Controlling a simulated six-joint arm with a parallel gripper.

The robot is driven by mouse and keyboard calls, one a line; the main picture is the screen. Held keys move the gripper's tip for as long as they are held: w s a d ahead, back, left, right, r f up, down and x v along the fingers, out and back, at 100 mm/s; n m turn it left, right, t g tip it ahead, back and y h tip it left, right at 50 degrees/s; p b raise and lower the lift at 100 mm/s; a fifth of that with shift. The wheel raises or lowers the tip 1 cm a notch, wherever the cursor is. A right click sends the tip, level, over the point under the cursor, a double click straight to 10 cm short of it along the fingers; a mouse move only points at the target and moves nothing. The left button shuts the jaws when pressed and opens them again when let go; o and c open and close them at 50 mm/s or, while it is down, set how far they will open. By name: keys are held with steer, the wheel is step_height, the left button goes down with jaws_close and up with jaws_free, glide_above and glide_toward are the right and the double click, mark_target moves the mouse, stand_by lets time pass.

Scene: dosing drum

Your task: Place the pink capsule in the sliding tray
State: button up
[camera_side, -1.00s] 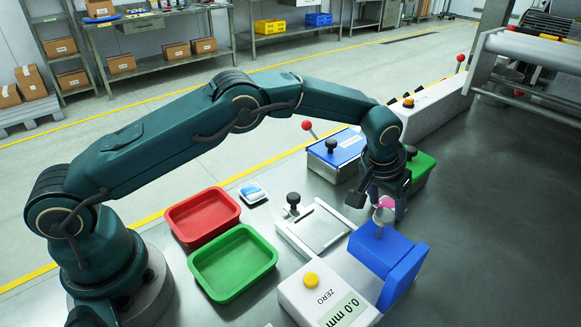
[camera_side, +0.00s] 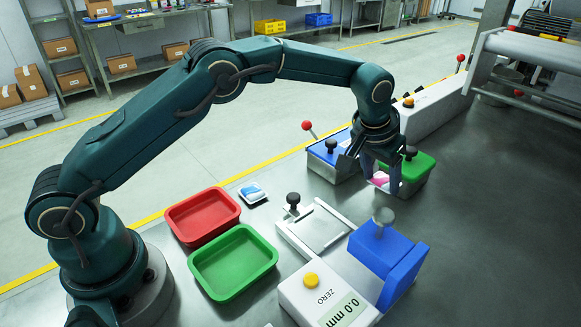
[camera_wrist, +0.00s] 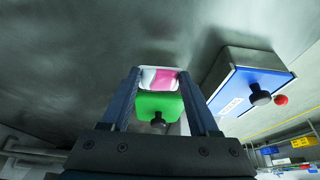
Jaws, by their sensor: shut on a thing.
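A blue-topped box with a knob (camera_side: 328,153) and red-ended lever stands left of my gripper. A blue block with a grey knob (camera_side: 392,255) and a ZERO gauge (camera_side: 322,297) stand in front. Red (camera_side: 202,215) and green (camera_side: 233,262) bins lie left. The bench at right is clear.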

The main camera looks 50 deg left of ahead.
steer(key=s+a+r, duration=0.2)
steer(key=a+r, duration=0.3)
steer(key=a, duration=0.3)
steer(key=s+a+m+g+h, duration=0.4)
steer(key=s+m, duration=0.8)
steer(key=m, duration=0.6)
glide_above(316, 226)
steer(key=a, duration=0.2)
steer(key=x, duration=0.2)
steer(key=a+x, duration=0.1)
steer(key=x, duration=0.1)
steer(key=shift+f, duration=2.3)
